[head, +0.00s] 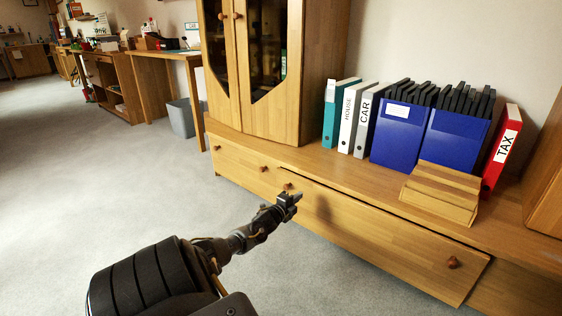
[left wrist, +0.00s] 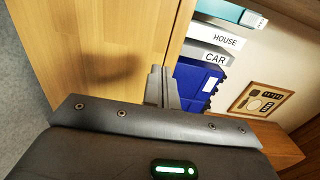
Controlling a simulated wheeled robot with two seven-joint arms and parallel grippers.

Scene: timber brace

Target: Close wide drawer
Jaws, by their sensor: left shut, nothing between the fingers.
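The wide drawer (head: 385,240) is the long wooden front low in the cabinet, with a round knob near each end. Its front stands slightly proud of the cabinet, with a dark gap along the top edge. The right knob (head: 453,262) is clear in view; the left knob (head: 287,186) shows just above my gripper. My left gripper (head: 290,199) is shut and empty, in front of the drawer's left part. I cannot tell whether it touches the front. In the left wrist view its closed fingers (left wrist: 162,87) appear before a wooden surface. My right gripper is out of view.
On the cabinet top stand binders, blue magazine boxes (head: 400,132), a red TAX binder (head: 501,150) and a wooden tray (head: 440,195). A smaller drawer (head: 240,165) lies left of the wide one. A glass-doored cabinet (head: 308,70) rises behind. The carpet (head: 130,190) at left is clear.

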